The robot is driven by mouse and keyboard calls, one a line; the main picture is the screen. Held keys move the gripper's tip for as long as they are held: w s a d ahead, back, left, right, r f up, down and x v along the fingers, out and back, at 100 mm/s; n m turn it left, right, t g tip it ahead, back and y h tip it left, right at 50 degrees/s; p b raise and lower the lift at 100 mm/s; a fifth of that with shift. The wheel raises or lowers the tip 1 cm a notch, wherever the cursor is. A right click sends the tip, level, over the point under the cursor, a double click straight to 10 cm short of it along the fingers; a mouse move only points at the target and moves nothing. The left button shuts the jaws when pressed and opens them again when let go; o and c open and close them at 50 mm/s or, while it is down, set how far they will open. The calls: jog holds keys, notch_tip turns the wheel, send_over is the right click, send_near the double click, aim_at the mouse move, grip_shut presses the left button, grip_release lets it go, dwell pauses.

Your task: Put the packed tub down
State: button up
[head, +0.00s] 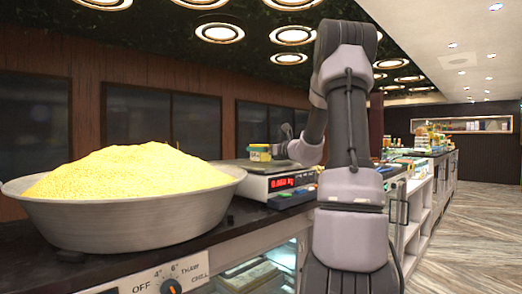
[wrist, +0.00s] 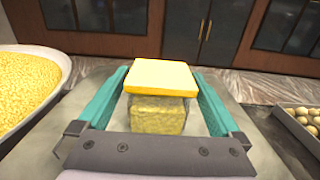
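The packed tub (wrist: 158,116) is a clear tub of yellowish sweets with a flat yellow lid. In the wrist view it stands upright between the teal fingers of my gripper (wrist: 160,92), which appear to touch both its sides. In the head view the tub (head: 259,153) shows small at my gripper (head: 276,150), at the level of the steel pan of the weighing scale (head: 262,167). I cannot tell whether its base touches the pan. The scale's red display is lit, but its figures are too small to read surely.
A wide metal bowl heaped with yellow grains (head: 120,222) stands on the counter at the left. A tray of round pale sweets (wrist: 303,118) is at the right in the wrist view. Shelves with goods (head: 430,190) run along the right. The floor (head: 470,240) there is clear.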

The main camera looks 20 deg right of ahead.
jog(key=shift+r, duration=0.15)
jog(key=v, duration=1.2)
